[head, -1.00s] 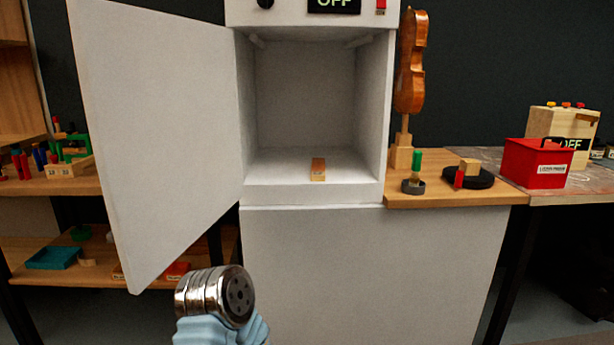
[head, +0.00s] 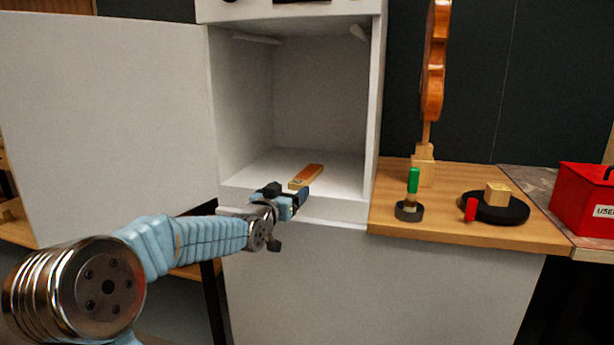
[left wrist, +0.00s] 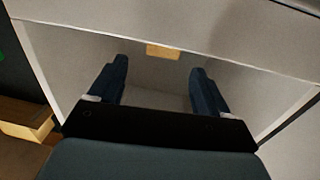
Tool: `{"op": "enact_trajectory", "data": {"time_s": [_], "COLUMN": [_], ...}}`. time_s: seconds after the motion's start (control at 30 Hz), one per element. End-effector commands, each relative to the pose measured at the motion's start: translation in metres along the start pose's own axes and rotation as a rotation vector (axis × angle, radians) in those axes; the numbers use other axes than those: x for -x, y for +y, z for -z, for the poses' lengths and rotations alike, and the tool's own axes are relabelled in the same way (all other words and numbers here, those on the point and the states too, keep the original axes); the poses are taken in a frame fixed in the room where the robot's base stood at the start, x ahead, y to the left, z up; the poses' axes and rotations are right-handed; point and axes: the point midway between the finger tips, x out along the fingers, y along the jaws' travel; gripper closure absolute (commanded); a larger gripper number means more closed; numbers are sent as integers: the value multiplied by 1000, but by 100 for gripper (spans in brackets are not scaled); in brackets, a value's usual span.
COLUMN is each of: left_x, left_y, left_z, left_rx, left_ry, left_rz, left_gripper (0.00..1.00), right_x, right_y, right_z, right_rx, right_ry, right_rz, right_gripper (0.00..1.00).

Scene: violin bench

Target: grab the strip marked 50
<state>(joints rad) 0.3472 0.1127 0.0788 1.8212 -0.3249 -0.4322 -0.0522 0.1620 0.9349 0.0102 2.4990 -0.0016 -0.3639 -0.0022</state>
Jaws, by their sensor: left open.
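An orange-brown wooden strip (head: 307,176) lies on the floor of an open white cabinet (head: 240,196), near its front edge. A small pale label shows at its near end, too small to read. My left gripper (head: 290,196) is in front of the cabinet opening, just short of the strip's near end. In the left wrist view the strip (left wrist: 163,52) shows beyond and between the two fingertips (left wrist: 160,75). The jaws are open and empty. My right gripper is not in view.
The cabinet's door (head: 105,120) stands wide open at the left. A wooden counter (head: 460,225) at the right holds a violin (head: 434,70) on a stand, a green-handled tool (head: 413,181) and a black disc (head: 495,208). A red box (head: 588,200) stands farther right.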

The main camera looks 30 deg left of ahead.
Motion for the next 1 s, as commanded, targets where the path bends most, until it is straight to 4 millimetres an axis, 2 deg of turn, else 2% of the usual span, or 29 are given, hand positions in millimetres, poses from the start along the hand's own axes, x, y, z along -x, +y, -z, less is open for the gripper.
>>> {"op": "enact_trajectory", "data": {"time_s": [0.1,0.27,0.5,0.6,0.8,0.83,1.0], "left_x": [-17,-30,-66,-74,-75,-75,-74], "left_y": [1,0,-3,-3,-3,-3,-3], "left_z": [0,0,-2,-2,-4,-4,-3], "left_rx": [0,0,1,0,0,0,0], "left_ry": [-1,-1,-1,-1,-1,-1,-1], "left_rz": [-2,-2,-2,-1,-1,-1,-1], "left_gripper": [22,22,22,22,22,24,50], "right_x": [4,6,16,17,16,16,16], "right_y": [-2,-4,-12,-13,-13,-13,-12], "right_z": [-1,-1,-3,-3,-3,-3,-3], "right_rx": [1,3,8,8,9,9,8], "right_ry": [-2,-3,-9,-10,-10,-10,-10], "right_rz": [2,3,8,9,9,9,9], "right_gripper": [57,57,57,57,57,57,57]}}
